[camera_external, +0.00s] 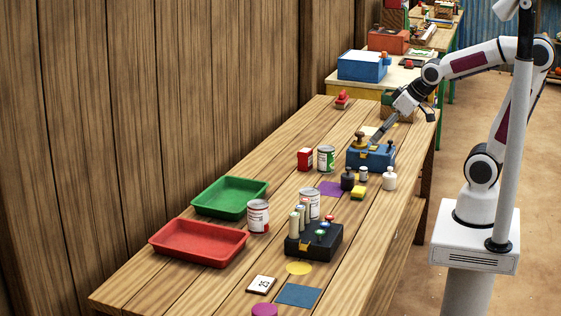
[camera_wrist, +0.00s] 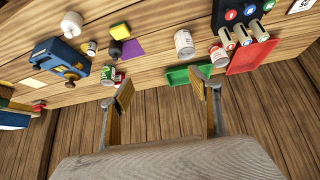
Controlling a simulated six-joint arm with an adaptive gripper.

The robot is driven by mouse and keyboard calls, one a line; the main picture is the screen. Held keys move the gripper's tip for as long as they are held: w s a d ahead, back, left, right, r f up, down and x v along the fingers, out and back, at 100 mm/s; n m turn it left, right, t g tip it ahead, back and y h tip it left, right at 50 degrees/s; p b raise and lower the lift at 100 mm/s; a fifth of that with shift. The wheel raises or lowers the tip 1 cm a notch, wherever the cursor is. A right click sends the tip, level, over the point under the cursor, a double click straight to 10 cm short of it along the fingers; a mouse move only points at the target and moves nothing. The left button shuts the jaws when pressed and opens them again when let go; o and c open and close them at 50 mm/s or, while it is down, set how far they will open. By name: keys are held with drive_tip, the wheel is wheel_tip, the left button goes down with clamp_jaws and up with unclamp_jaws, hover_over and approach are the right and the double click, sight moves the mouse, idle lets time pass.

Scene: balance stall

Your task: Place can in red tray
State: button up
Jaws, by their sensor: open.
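The red tray (camera_external: 198,243) lies empty at the near left of the table; it also shows in the wrist view (camera_wrist: 252,55). A can with a red and white label (camera_external: 258,216) stands right of the trays, beside the red tray in the wrist view (camera_wrist: 218,56). A second pale-labelled can (camera_external: 309,203) stands behind the black block; the wrist view shows it too (camera_wrist: 184,44). A green-labelled can (camera_external: 326,158) stands farther back by a small red box (camera_external: 305,159). My gripper (camera_external: 376,140) is open and empty, at the far end near the blue box; its fingers show in the wrist view (camera_wrist: 165,88).
An empty green tray (camera_external: 229,198) lies behind the red one. A black block (camera_external: 314,240) with upright rolls and coloured knobs stands near the cans. The blue box (camera_external: 371,157), dark and white weights and a yellow sponge (camera_external: 358,193) crowd the right. A wooden wall runs along the left.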

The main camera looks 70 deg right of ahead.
drive_tip(key=s+a+n+g+y, duration=0.1)
drive_tip(key=s+a, duration=0.4)
drive_tip(key=s, duration=0.6)
drive_tip(key=shift+s+r+g, duration=0.25)
drive_tip(key=shift+r+g, duration=0.05)
drive_tip(key=shift+r, duration=0.15)
drive_tip(key=shift+o, duration=0.6)
drive_tip(key=shift+w+d, duration=0.1)
drive_tip(key=shift+w, duration=0.05)
